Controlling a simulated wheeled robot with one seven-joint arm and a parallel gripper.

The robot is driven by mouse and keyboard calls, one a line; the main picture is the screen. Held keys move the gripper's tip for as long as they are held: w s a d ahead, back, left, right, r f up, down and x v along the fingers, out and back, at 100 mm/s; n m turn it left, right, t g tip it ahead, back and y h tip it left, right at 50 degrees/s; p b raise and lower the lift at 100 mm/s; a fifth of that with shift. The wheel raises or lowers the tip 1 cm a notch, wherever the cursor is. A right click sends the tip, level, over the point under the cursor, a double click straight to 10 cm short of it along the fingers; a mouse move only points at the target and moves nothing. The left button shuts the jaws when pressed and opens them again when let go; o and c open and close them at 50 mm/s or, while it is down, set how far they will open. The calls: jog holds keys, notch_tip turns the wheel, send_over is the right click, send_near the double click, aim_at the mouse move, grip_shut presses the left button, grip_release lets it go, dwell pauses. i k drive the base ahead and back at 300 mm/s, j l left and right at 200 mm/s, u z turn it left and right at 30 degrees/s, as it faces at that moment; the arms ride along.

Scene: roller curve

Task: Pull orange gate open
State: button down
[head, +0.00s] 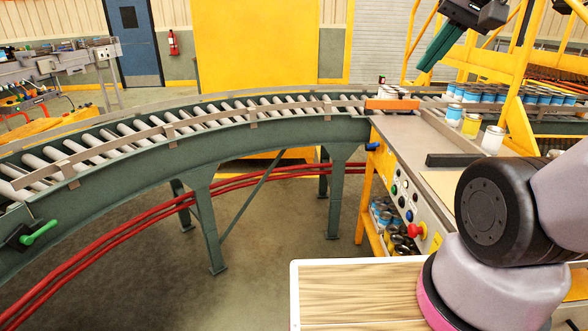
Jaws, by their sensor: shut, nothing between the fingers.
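The orange gate (392,104) is a low orange bar lying across the roller conveyor (240,112), where the curve meets the straight run at the right. A few small pale jars (391,92) stand right behind it, their lower parts hidden by it. The gate looks shut across the rollers, but its hinge or latch cannot be made out. My arm (500,235) fills the lower right, well to the right of and nearer than the gate.
A control panel (404,196) with buttons and a wooden-topped table (360,291) stand below the gate. Several blue and white cans (470,95) stand at the right. Red rails (105,258) run under the conveyor.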

aim_at(371, 104)
jog(key=i+j+u, duration=0.1)
jog(key=i, duration=0.65)
jog(key=i+j+u, duration=0.1)
jog(key=i, duration=0.7)
jog(key=i+j+z, duration=0.15)
jog(key=i+z, duration=0.3)
jog(key=i+j+z, duration=0.3)
jog(key=i+z, duration=0.15)
jog(key=i+j+z, duration=0.45)
jog(key=k+l, duration=0.05)
